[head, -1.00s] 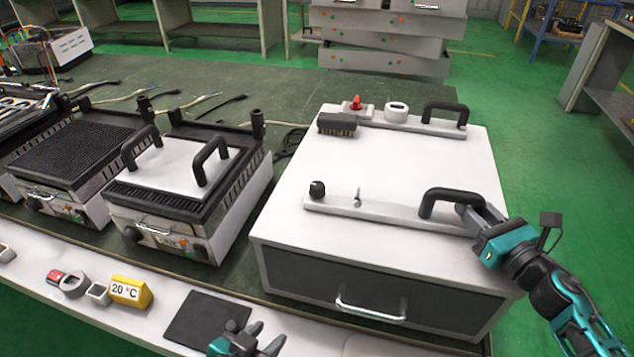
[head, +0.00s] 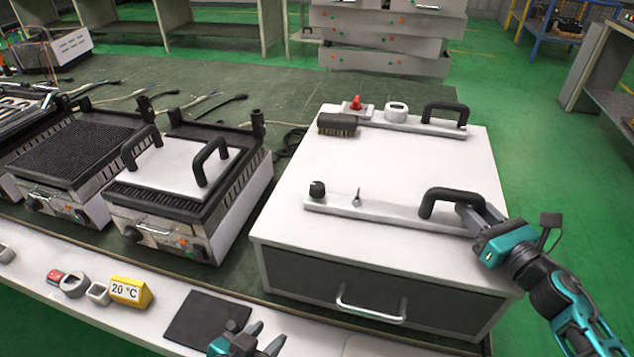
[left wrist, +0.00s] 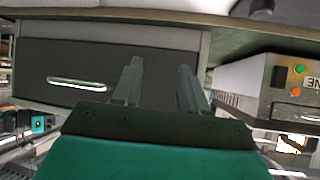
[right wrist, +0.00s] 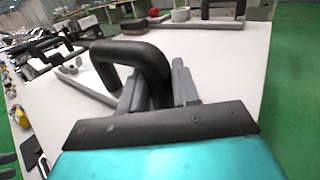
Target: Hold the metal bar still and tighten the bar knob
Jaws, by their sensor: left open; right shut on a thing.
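The near metal bar (head: 385,212) lies on the white top of a large box (head: 400,160). It carries a black knob (head: 317,189) at its left end, a small metal pin (head: 357,197) beside it and a black handle (head: 450,196) at its right end. My right gripper (head: 470,215) is shut on the handle's right leg. In the right wrist view the fingers (right wrist: 155,88) sit either side of the black handle (right wrist: 125,55). My left gripper (head: 260,340) is open and empty, low in front of the box's drawer. Its fingers (left wrist: 158,85) are apart in the left wrist view.
A second bar (head: 410,123) with a handle lies at the back of the box, near a red knob (head: 356,102) and a brush (head: 337,124). A drawer handle (head: 370,308) sticks out in front. Grills (head: 185,190) stand left. The front ledge holds a yellow 20 °C block (head: 130,291).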

